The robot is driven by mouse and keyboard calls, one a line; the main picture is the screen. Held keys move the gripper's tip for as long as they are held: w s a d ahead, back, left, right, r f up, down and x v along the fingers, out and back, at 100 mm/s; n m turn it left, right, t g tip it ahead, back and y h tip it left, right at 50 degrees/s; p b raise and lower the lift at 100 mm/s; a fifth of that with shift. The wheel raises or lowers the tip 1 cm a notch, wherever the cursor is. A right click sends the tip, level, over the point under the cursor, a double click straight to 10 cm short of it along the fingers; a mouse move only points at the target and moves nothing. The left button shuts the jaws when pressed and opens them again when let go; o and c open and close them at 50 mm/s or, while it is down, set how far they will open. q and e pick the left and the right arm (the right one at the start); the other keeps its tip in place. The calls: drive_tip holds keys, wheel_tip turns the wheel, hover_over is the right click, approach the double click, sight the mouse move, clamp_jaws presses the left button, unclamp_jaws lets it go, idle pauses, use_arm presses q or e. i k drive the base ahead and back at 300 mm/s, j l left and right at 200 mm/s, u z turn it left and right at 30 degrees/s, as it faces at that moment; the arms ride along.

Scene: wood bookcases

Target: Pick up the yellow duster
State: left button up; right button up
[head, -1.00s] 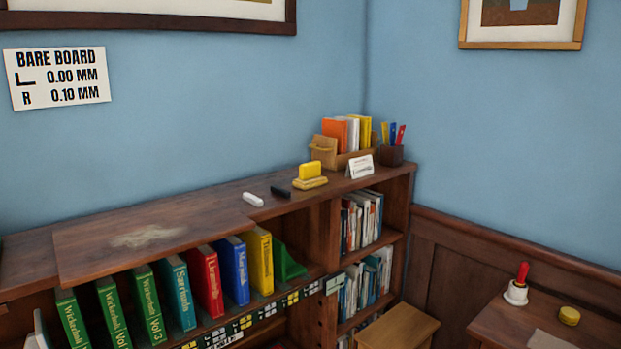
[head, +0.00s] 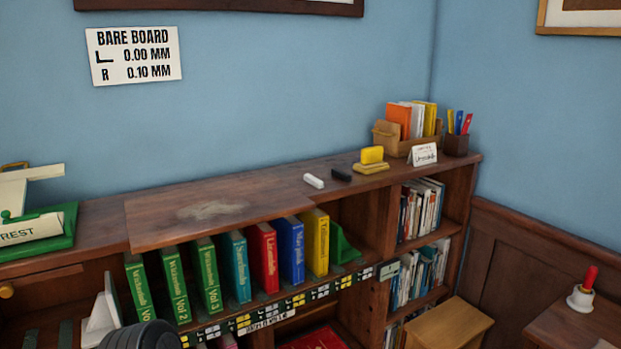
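The yellow duster (head: 372,155) is a small yellow block. It rests on a flat tan-yellow base (head: 371,168) on top of the bookcase (head: 265,187), toward its right end. Nothing touches the duster from above and its front is in plain sight. Neither of my grippers can be made out. A dark grey rounded part at the bottom left edge looks like part of my own arm.
A black piece (head: 341,174) and a white piece (head: 313,181) lie left of the duster. A green stand (head: 60,219) is at far left.

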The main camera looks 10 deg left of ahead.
sight(371, 162)
drive_tip(key=i+z, duration=0.35)
drive_tip(key=i+j+z, duration=0.1)
drive_tip(key=i+z, duration=0.3)
drive_tip(key=i, duration=0.15)
drive_tip(key=i+j+z, duration=0.2)
drive_tip(key=i+z, duration=0.15)
drive_tip(key=i, duration=0.1)
